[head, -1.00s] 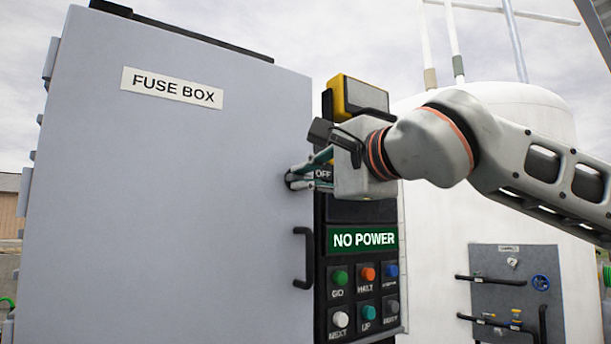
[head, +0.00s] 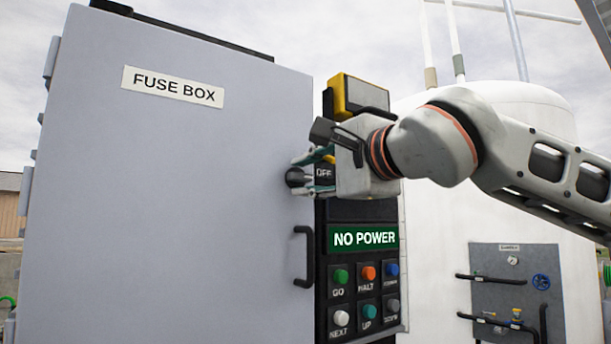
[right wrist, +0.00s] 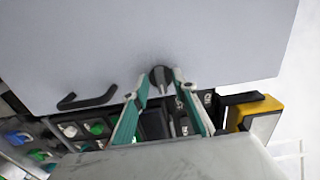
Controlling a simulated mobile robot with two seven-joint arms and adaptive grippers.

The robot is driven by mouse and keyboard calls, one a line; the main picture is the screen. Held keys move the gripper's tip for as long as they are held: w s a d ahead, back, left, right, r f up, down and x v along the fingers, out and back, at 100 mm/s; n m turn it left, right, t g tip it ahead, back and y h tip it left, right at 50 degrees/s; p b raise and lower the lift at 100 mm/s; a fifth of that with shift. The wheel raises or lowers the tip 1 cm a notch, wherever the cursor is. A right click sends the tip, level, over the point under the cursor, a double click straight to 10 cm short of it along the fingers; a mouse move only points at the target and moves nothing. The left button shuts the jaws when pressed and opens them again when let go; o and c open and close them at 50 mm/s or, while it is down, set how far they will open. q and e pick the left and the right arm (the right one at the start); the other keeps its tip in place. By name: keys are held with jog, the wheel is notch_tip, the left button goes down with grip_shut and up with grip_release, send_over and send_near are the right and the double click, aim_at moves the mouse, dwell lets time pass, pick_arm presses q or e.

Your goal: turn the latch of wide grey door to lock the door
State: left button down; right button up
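The wide grey door (head: 170,190) bears a FUSE BOX label (head: 172,87) and fills the left half of the head view. It appears to lie closed. Its small dark round latch (head: 295,177) is at the door's right edge, above the black handle (head: 303,257). My right gripper (head: 299,174) is at the latch, coming from the right, its green fingers apart. In the right wrist view the latch (right wrist: 160,76) shows between or just beyond the open fingertips (right wrist: 158,82); whether either touches it, I cannot tell. My left gripper is not in view.
Right of the door is a black panel with a NO POWER display (head: 363,239), coloured buttons (head: 366,295) and a yellow-cased device (head: 356,96) above. A white tank (head: 440,220) and a grey valve panel (head: 515,292) stand further right.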

jog(key=v, duration=1.2)
jog(key=shift+w+a, duration=0.1)
